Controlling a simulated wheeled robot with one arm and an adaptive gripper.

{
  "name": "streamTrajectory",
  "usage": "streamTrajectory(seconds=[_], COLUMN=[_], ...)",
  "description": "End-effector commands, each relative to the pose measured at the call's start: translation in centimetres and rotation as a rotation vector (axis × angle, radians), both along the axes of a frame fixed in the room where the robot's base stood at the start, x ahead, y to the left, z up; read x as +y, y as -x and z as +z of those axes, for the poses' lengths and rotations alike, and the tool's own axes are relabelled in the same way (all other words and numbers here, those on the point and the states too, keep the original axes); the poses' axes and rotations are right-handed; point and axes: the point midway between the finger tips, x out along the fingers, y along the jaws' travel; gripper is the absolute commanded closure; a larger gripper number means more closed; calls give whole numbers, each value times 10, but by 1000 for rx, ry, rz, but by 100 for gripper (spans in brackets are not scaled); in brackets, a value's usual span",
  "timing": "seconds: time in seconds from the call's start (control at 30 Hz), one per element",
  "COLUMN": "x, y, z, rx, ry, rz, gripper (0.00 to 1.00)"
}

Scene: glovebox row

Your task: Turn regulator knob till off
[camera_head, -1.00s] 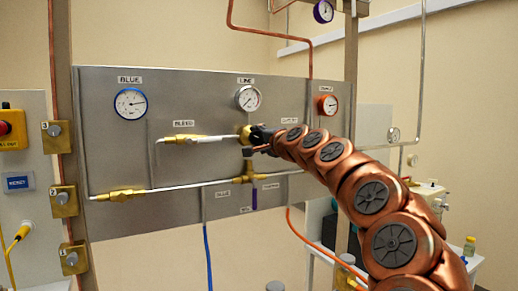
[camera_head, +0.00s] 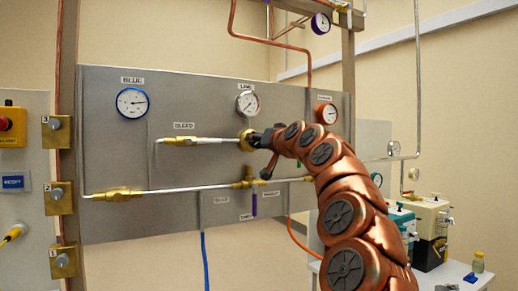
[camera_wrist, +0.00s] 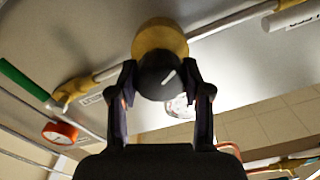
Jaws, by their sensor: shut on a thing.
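The regulator knob (camera_wrist: 158,76) is a black round knob with a white pointer mark, in front of a brass body (camera_wrist: 160,38) in the wrist view. My gripper (camera_wrist: 160,82) has one finger on each side of the knob and is shut on it. In the head view my gripper (camera_head: 262,139) meets the brass regulator body (camera_head: 245,141) on the grey panel, below the LINE gauge (camera_head: 247,103). The knob itself is mostly hidden there by my gripper.
The grey panel (camera_head: 110,165) also carries a BLUE gauge (camera_head: 132,102), an orange-rimmed gauge (camera_head: 327,113), a bleed fitting (camera_head: 182,141) and a purple lever (camera_head: 254,204) below. A table with a beige and black device (camera_head: 432,222) stands at the right.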

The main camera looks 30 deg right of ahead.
Motion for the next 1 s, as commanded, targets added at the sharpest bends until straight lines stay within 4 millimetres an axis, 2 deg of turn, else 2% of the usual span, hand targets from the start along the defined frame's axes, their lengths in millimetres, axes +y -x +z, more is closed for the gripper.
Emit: streamTrajectory(seconds=[0.43,1.0], x=[0,1], y=[1,0], z=[0,0], rx=[20,27], ry=[256,306], rz=[-1,1], gripper=[86,86])
